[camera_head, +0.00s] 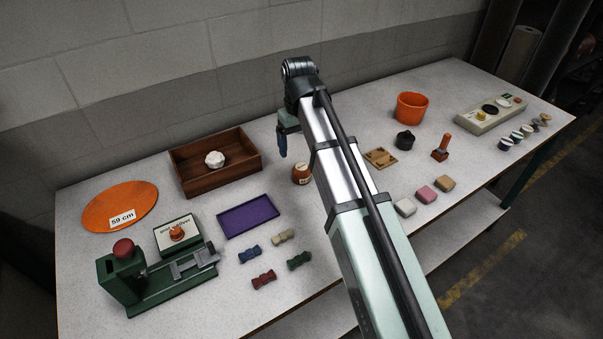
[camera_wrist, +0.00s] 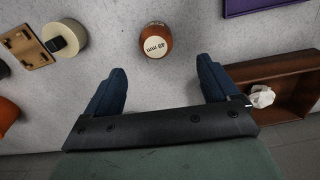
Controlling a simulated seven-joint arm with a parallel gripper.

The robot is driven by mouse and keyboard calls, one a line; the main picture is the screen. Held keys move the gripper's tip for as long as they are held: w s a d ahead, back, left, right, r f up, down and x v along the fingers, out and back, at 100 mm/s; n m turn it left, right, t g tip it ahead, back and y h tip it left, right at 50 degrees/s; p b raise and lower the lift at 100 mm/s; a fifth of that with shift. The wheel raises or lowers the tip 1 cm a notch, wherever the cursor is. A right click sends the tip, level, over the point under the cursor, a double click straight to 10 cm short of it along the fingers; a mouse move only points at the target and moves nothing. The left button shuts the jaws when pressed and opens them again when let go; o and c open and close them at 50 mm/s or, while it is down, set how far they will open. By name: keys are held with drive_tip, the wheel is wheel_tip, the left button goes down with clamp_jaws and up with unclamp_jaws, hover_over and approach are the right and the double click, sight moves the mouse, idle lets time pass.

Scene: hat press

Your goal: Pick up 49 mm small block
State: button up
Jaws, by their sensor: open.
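The 49 mm small block is a rounded reddish-brown wooden block (camera_wrist: 156,41) with a cream label reading "49 mm" on top. In the wrist view it stands on the table ahead of my gripper, roughly centred between the fingers. In the head view the block (camera_head: 301,174) stands right of the wooden tray, partly beside my arm. My gripper (camera_wrist: 163,84) is open and empty, with its two blue fingers wide apart. The block lies beyond the fingertips, not between them. In the head view one blue finger of my gripper (camera_head: 282,142) shows above the table; the other is hidden.
A brown wooden tray (camera_head: 187,184) holding a white faceted object (camera_head: 215,159) lies close to one finger. A purple tray (camera_head: 248,216), small bow ties (camera_head: 264,279), an orange disc (camera_head: 112,206) and a green press (camera_head: 125,277) are left. An orange bucket (camera_head: 411,107) and black pot (camera_head: 405,140) are right.

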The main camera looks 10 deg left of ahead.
sight(301, 166)
wheel_tip(301, 166, down, 6)
drive_tip(key=shift+r, duration=0.25)
drive_tip(key=shift+w+d+f, duration=0.1)
drive_tip(key=shift+d+f, duration=0.05)
drive_tip(key=shift+f, duration=1.2)
drive_tip(key=shift+w+d+f, duration=0.1)
drive_tip(key=shift+d+f, duration=0.05)
drive_tip(key=shift+f, duration=1.15)
drive_tip(key=shift+c, duration=0.3)
drive_tip(key=c, duration=1.1)
